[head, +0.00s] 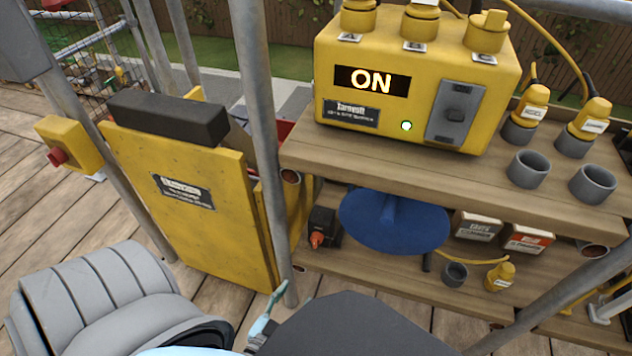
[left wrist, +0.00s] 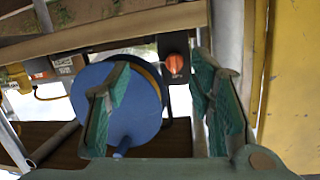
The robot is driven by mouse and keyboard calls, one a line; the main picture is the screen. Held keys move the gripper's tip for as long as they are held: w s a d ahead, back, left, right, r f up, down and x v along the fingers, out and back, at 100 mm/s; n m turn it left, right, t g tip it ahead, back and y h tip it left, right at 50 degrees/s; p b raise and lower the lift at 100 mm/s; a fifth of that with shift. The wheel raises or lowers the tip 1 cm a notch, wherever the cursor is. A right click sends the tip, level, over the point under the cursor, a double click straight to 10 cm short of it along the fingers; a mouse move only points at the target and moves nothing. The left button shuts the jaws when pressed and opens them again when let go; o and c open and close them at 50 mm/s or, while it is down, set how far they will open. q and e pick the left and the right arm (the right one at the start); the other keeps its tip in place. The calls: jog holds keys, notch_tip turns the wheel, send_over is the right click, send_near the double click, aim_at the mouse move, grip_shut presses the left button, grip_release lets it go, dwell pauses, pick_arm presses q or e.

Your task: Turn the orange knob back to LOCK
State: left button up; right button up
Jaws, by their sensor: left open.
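The orange knob (head: 317,239) sits on a small dark box (head: 325,224) at the left end of the lower shelf. In the left wrist view the orange knob (left wrist: 174,63) shows beyond the fingers, between them and nearer the right one. Any LOCK marking is too small to read. My left gripper (left wrist: 160,78) is open and empty, its teal fingers apart. In the head view a teal finger of my left gripper (head: 268,312) shows below and left of the knob, partly hidden by my own dark body. My right gripper is not in view.
A blue disc (head: 395,220) stands right beside the knob's box. A grey upright pole (head: 265,150) and a yellow panel (head: 190,205) stand to the left. A yellow power box (head: 415,75) showing ON is on the upper shelf, with grey cups (head: 528,170) at right.

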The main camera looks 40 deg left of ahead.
aim_at(314, 244)
pick_arm(q)
jog(key=w+a+b, duration=0.1)
jog(key=w, duration=0.3)
jog(key=w+a+r+t+y+b, duration=0.1)
jog(key=w+a+b, duration=0.1)
jog(key=w, duration=0.3)
jog(key=w+a+r+t+b, duration=0.1)
jog(key=w, duration=0.3)
jog(key=shift+w+a+n, duration=0.3)
jog(key=shift+w+a, duration=0.05)
jog(key=shift+w, duration=0.05)
jog(key=shift+w+a+r, duration=0.1)
jog(key=shift+w, duration=0.35)
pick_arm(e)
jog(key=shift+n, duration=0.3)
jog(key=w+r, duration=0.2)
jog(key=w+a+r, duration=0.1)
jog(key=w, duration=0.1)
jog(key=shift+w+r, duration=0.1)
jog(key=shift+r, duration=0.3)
pick_arm(q)
jog(key=c, duration=1.2)
